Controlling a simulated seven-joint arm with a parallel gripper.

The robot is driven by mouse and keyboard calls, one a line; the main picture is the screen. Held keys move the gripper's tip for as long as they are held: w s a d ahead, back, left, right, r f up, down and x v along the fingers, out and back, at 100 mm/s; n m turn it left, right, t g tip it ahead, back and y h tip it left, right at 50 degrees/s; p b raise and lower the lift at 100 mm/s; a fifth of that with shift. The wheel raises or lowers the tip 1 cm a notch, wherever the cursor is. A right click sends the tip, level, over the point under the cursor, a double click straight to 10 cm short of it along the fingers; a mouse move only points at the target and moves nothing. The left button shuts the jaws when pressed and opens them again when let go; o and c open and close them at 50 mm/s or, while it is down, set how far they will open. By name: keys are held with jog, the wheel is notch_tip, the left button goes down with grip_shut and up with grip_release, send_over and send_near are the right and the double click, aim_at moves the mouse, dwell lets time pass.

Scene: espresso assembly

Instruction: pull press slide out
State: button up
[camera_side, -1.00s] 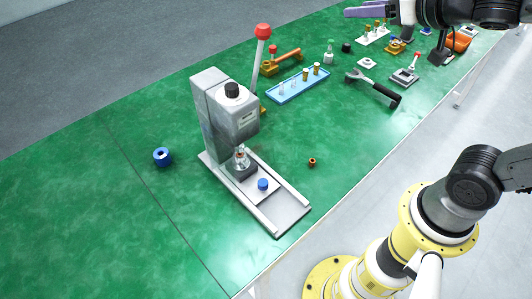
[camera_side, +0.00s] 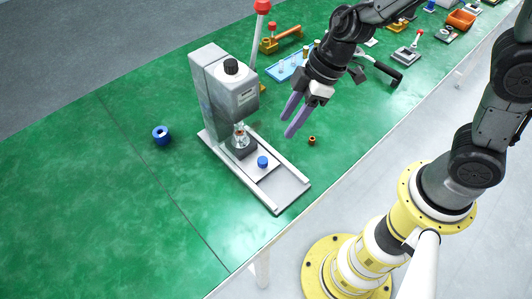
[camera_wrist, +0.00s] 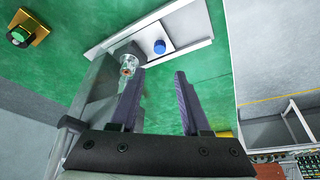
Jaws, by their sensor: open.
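The press (camera_side: 222,90) is a grey upright machine with a black knob on top and a red-knobbed lever (camera_side: 262,8). Its slide (camera_side: 262,172) is a light plate with a blue knob (camera_side: 262,162), lying between the rails of the press base (camera_side: 288,190). The blue knob also shows in the wrist view (camera_wrist: 160,47). A dark block with a small clear and metal part (camera_side: 240,140) sits under the press head. My gripper (camera_side: 290,120) is open and empty, its purple fingers pointing down, above and to the right of the slide. The fingers also show in the wrist view (camera_wrist: 160,98), apart from the knob.
A blue ring (camera_side: 161,134) lies left of the press. A small brown ring (camera_side: 312,140) lies right of the rails. A blue tray (camera_side: 284,68), a black-handled tool (camera_side: 384,72) and an orange bin (camera_side: 461,19) stand farther back. The green table left of the press is mostly clear.

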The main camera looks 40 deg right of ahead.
aim_at(263, 160)
jog(key=shift+x, duration=6.75)
jog(key=shift+a, duration=0.1)
jog(key=shift+c, duration=0.2)
grip_shut()
